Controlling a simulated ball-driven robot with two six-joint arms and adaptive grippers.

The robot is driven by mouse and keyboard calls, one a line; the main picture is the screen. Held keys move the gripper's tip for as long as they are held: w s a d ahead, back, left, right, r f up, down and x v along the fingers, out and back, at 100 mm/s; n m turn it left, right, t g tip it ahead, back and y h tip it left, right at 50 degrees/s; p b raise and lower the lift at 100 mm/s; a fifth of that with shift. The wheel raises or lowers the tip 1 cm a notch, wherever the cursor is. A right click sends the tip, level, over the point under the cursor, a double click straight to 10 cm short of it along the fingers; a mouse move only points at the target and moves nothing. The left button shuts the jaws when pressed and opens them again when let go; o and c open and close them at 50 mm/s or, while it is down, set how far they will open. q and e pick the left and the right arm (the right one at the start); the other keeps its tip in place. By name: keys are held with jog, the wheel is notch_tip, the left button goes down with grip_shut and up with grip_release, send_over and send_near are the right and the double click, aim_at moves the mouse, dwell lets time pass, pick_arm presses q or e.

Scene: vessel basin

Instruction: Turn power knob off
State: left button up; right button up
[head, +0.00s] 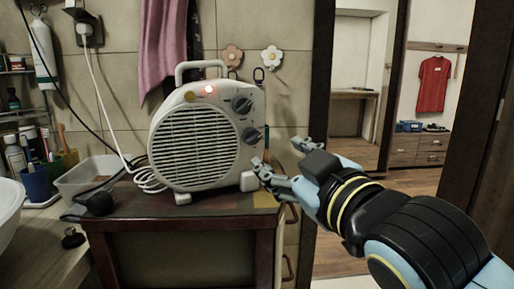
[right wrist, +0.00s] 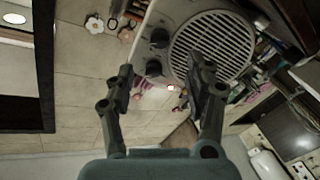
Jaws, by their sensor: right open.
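A white fan heater (head: 195,140) with a round grille and top handle stands on a small table. My right gripper (head: 277,153) is open and empty, just right of the heater and slightly below the lower knob. In the right wrist view both knobs (right wrist: 158,38) (right wrist: 153,68) show beyond and between the open fingers (right wrist: 161,78). My left gripper is out of view.
The dark wooden table (head: 185,222) has its cable and plug (head: 99,203) at left. A basin (head: 8,205), cups (head: 36,183) and a clear tub (head: 92,176) are farther left. A doorway (head: 355,105) opens at right.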

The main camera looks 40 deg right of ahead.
aim_at(256, 141)
jog(key=b+x, duration=0.1)
jog(key=x, duration=0.9)
jog(key=shift+w, duration=0.25)
jog(key=shift+c, duration=0.2)
